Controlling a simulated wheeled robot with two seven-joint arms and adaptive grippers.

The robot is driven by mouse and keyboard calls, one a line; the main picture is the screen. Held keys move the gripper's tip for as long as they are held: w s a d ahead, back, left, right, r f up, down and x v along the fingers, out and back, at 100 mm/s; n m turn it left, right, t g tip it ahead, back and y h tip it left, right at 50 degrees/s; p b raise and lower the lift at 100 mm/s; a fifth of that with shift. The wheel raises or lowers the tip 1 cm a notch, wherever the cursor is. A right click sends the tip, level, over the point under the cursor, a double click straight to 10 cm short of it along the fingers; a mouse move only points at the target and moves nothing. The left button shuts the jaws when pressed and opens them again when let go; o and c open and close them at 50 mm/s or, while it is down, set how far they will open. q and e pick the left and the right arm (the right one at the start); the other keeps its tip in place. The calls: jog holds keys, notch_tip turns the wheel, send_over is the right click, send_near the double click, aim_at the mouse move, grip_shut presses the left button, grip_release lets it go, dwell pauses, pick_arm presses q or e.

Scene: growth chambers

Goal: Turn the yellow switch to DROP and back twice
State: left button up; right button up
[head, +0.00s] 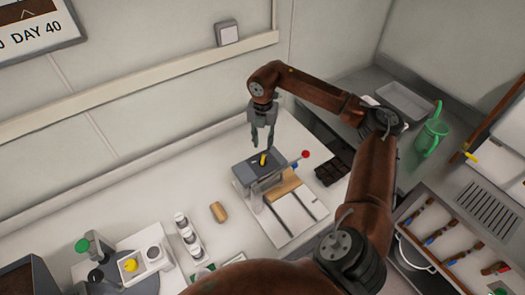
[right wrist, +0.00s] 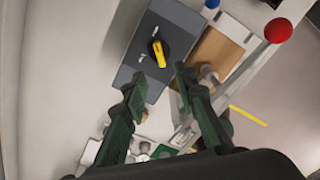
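The yellow switch (head: 263,159) is a small knob on top of a dark grey box (head: 244,174) on the white bench. In the right wrist view the yellow switch (right wrist: 160,54) sits on a dark round base, and its handle slants slightly from upper left to lower right. Small white marks show on the box beside and above it, too small to read. My right gripper (head: 262,146) points down close above the box. In the right wrist view its fingers (right wrist: 160,76) are apart with nothing between them, just short of the knob. My left gripper is not in view.
A red ball-ended lever (head: 305,154) and a blue knob (head: 294,165) stand at the box's right. A wooden block (head: 284,186) lies in front. A tan object (head: 218,212) and white-capped jars (head: 183,225) stand nearer. The bench behind the box, left of my gripper, is clear.

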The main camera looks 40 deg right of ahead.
jog(key=shift+r, duration=1.35)
